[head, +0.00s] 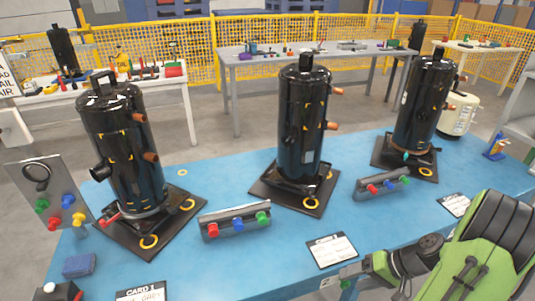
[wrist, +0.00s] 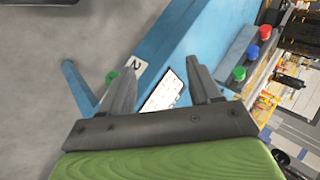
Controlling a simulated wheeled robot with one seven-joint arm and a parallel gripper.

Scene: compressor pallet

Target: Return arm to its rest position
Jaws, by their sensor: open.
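My arm (head: 490,255), green and black, reaches in from the lower right of the head view, folded low by the table's front edge. My gripper (wrist: 163,70) shows in the wrist view with its two grey fingers spread and nothing between them touching either one. Past the fingers lie a white card (wrist: 166,92), a "2" label (wrist: 138,67) and a green button (wrist: 111,77) by the blue table edge. In the head view the gripper is small and partly hidden by the arm.
Black compressors stand on the blue table (head: 225,262) at left (head: 128,150), middle (head: 303,125) and right (head: 425,105), each on a dark plate. Button boxes (head: 236,223) (head: 383,184) and a card (head: 332,250) lie between them and the front edge. Grey floor is free below the edge.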

